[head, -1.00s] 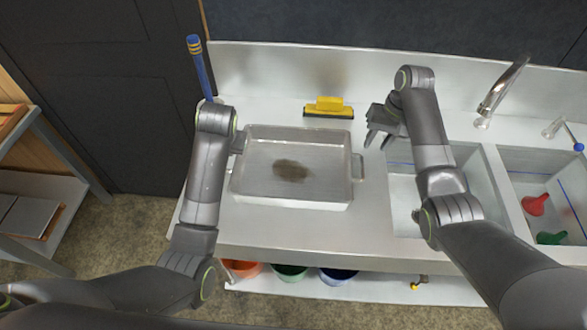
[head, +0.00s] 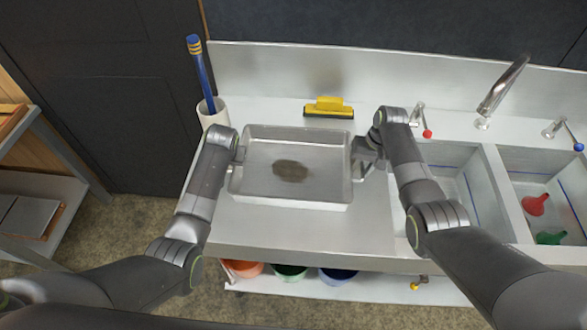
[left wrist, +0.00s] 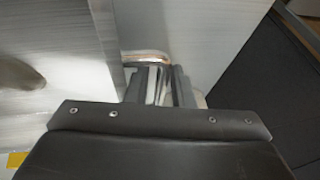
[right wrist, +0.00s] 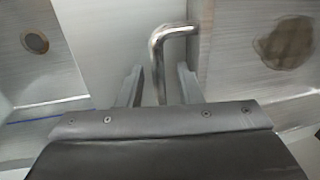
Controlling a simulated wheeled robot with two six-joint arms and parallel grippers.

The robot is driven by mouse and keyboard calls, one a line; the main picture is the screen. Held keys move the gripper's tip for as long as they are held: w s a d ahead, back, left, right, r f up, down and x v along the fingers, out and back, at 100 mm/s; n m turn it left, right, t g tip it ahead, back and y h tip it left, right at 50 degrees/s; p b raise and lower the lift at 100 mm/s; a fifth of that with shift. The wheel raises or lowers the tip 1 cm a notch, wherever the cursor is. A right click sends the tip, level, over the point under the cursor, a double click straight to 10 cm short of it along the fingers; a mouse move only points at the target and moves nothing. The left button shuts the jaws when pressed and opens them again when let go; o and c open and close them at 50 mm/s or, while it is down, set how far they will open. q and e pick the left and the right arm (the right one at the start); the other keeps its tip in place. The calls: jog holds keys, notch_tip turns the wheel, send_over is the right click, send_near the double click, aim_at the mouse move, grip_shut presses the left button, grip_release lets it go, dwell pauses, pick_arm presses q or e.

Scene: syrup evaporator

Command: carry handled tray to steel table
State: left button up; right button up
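The handled tray (head: 262,190) is a shallow rectangular steel pan with a brown stain on its floor. It rests flat on the steel counter left of the sinks, with a handle on each short side. My left gripper (head: 238,153) is at the left handle; in the left wrist view its fingers (left wrist: 165,78) look closed around the handle bar (left wrist: 148,57), partly hidden. My right gripper (head: 362,160) is at the right handle; in the right wrist view its fingers (right wrist: 158,85) stand apart, with the right handle (right wrist: 158,60) between them.
A yellow-and-black squeegee (head: 329,107) lies behind the tray. A white cup (head: 213,114) with a blue tool stands at the back left. Two sink basins with a tall faucet (head: 500,92) are at right. A shelf unit (head: 40,190) stands at far left.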

pick_arm(q)
jog(key=c, duration=0.4)
pick_arm(e)
jog(key=c, duration=0.4)
pick_arm(q)
grip_shut()
pick_arm(e)
grip_shut()
pick_arm(q)
jog(key=shift+r, duration=0.1)
pick_arm(e)
jog(key=shift+w+r, duration=0.1)
jog(key=shift+r, duration=0.05)
